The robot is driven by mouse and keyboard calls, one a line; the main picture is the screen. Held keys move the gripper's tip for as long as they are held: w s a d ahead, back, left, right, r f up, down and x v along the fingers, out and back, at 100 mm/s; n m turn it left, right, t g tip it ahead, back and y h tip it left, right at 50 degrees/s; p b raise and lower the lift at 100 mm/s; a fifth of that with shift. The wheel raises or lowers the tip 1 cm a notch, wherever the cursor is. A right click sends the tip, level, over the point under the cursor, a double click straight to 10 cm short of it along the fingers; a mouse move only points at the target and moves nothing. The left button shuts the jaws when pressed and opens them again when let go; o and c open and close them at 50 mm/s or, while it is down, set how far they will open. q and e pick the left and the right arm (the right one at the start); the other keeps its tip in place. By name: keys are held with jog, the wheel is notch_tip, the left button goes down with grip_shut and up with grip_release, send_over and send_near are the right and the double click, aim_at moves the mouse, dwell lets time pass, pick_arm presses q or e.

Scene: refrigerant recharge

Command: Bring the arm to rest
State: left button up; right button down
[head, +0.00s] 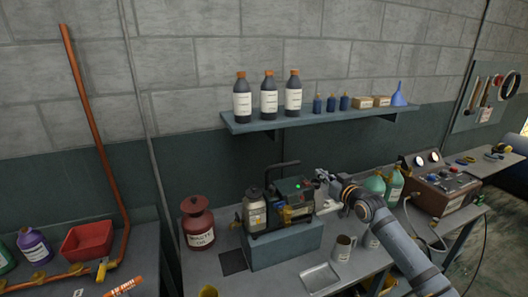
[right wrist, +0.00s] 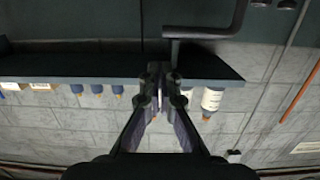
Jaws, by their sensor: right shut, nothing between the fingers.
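My right arm reaches in from the lower right in the head view. I cannot tell whether the gripper touches the pump. In the right wrist view the two fingers (right wrist: 160,78) are together with nothing between them. That view is upside down and shows the wall shelf (right wrist: 70,70) beyond the fingers. My left gripper is not in view.
The pump stands on a blue-grey block (head: 285,247) on the bench. A red can (head: 198,224) is left of it. The shelf (head: 320,117) holds bottles.

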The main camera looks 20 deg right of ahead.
jog(key=s+a+f+n+g, duration=0.1)
jog(key=s+a+f+g, duration=0.2)
jog(key=s+a+f, duration=0.55)
jog(key=s+a+f+n+g, duration=0.1)
jog(key=s+a+f+g, duration=0.4)
jog(key=f, duration=0.6)
jog(key=s+a+f+m+g+h, duration=0.1)
jog(key=s+a+f+g, duration=0.1)
jog(key=s, duration=0.9)
jog(key=s+a+f+m+g+h, duration=0.1)
jog(key=s+a+f+g, duration=0.15)
jog(key=s, duration=0.95)
jog(key=s+d+f+g+b, duration=0.1)
jog(key=d+f+b, duration=0.1)
jog(key=f, duration=1.2)
jog(key=s+d+f+g+b, duration=0.1)
jog(key=f+b, duration=0.1)
jog(key=f, duration=1.3)
pick_arm(q)
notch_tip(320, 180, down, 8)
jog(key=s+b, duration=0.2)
jog(key=b, duration=0.1)
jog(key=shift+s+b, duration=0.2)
jog(key=shift+b, duration=0.15)
pick_arm(e)
jog(key=s+d+f+g, duration=0.1)
jog(key=s+f, duration=1.8)
jog(key=f, duration=0.2)
jog(key=shift+d, duration=0.3)
